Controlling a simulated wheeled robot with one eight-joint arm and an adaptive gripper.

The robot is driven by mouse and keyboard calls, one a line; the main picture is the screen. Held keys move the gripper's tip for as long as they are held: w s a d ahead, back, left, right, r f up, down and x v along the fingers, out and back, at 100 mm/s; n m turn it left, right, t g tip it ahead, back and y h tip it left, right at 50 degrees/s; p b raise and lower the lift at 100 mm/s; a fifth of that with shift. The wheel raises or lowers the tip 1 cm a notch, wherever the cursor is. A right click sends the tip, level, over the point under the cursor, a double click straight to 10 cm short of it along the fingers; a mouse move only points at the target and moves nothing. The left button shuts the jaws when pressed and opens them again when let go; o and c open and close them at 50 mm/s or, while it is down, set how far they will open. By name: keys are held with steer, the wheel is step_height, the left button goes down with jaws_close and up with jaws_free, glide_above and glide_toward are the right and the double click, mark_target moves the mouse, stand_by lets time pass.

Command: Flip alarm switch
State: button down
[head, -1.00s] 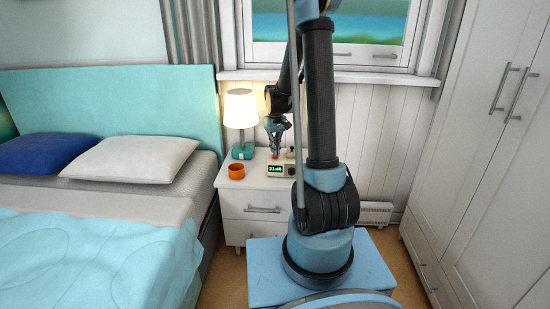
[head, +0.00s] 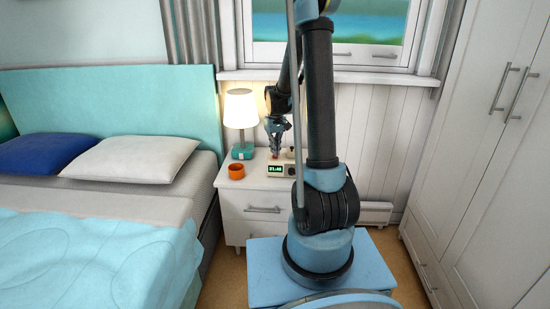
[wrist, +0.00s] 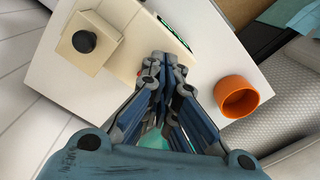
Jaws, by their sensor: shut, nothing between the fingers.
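The alarm clock (head: 281,170) is a small cream box with a green lit display, standing on the white nightstand (head: 254,184). In the wrist view its cream top and the edge of its green display (wrist: 177,33) show just beyond my fingers. My gripper (head: 276,153) points down at the clock's top, near its left part. In the wrist view my gripper (wrist: 167,62) is shut and empty, its fingertips over or against the clock's top; contact cannot be told. A small reddish spot shows beside the fingertips. The alarm switch cannot be made out clearly.
An orange cup (head: 236,171) stands left of the clock, and a lit lamp (head: 241,120) with a teal base behind it. A beige block with a black knob (wrist: 84,41) is beside the clock. The bed (head: 110,200) is left, a white wardrobe (head: 490,150) right.

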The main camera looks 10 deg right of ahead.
steer(key=shift+f, duration=0.85)
stand_by(0.6)
steer(key=shift+r, duration=3.5)
steer(key=shift+s+d+r, duration=0.1)
steer(key=shift+s+r, duration=0.1)
steer(key=shift+s, duration=0.1)
steer(key=s+d+r+m+t, duration=0.15)
steer(key=s+r, duration=0.25)
steer(key=s, duration=0.6)
steer(key=s+d+r, duration=0.2)
steer(key=s+r, duration=0.1)
steer(key=s, duration=0.6)
steer(key=s+d+f+m, duration=0.1)
steer(key=s+f, duration=0.2)
steer(key=s, duration=0.5)
steer(key=s+f+m, duration=0.1)
steer(key=s+f, duration=0.2)
steer(key=s, duration=0.5)
steer(key=shift+d+t, duration=0.35)
